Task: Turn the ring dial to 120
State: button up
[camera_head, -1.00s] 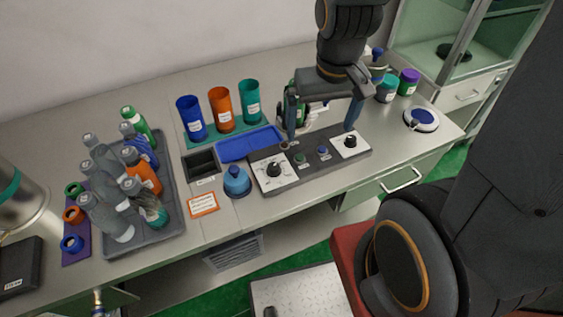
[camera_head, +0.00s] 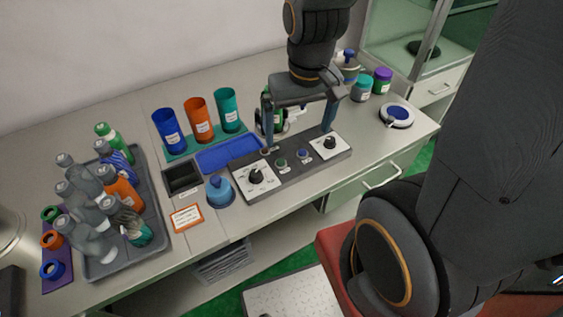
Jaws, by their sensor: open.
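A dark control panel (camera_head: 289,180) lies near the bench's front edge. It has two black knobs on white scale plates: a left dial (camera_head: 256,176) and a right dial (camera_head: 331,143). Their scale figures are too small to read, and I cannot tell which is the ring dial. My gripper (camera_head: 299,139) points down over the panel's back side with its fingers spread wide and nothing between them. The left finger is behind the middle of the panel, the right finger close to the right dial. Whether a fingertip touches the panel is unclear.
Two small buttons (camera_head: 302,154) sit between the dials. A blue domed item (camera_head: 219,190) stands just left of the panel. A blue tray (camera_head: 228,152) and coloured cups (camera_head: 199,121) are behind. A grey tray (camera_head: 155,240) holds several bottles. Jars (camera_head: 363,88) stand at the back right.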

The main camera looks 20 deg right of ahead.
aim_at(256, 176)
jog(key=k, duration=1)
jog(key=z, duration=0.75)
jog(key=i, duration=1)
jog(key=u, duration=1.2)
